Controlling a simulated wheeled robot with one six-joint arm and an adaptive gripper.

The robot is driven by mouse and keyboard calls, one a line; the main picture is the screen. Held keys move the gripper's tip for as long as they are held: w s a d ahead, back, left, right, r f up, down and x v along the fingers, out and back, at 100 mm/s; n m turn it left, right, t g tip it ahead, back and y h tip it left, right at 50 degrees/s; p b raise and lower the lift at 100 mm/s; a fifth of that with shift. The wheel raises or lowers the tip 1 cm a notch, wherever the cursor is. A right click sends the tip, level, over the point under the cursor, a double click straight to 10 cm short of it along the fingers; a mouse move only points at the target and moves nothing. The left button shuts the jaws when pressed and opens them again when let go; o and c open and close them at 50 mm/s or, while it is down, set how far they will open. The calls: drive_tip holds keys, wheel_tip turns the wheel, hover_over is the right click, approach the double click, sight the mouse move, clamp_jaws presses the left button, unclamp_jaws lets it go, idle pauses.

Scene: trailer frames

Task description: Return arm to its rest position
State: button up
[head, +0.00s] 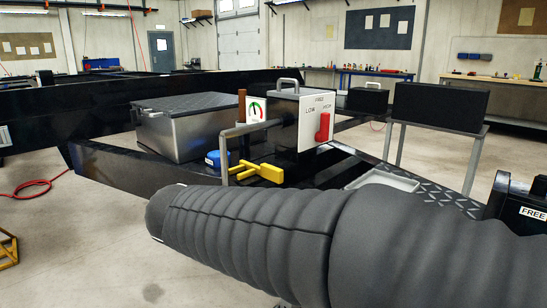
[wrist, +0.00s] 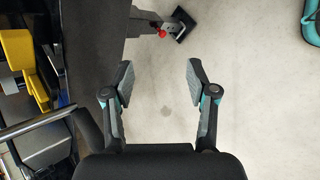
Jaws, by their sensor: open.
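My arm in its dark ribbed sleeve (head: 250,230) reaches across the lower part of the head view, from the right edge towards the left. My gripper is hidden in the head view. In the wrist view my gripper (wrist: 158,82) is open, with its two grey finger pads apart. Nothing is between them, only concrete floor further below.
Behind my arm are a yellow handle (head: 262,172), a grey box with a red lever (head: 324,127), a gauge (head: 256,112), a blue cap (head: 215,158) and a metal toolbox (head: 190,130) on the black trailer frame. A stand with a black case (head: 440,107) is at right. Open floor lies left.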

drive_tip(key=s+d+f+m+y, duration=0.2)
drive_tip(key=s+d+f+m, duration=0.1)
drive_tip(key=s+d+m, duration=0.4)
drive_tip(key=s+d+f+m+g+y, duration=0.1)
drive_tip(key=s+d+f+m+y, duration=0.1)
drive_tip(key=s+d+m, duration=0.6)
drive_tip(key=d+f+m, duration=0.1)
drive_tip(key=d, duration=0.4)
drive_tip(key=shift+s+f+y, duration=0.2)
drive_tip(key=shift+s+y, duration=0.1)
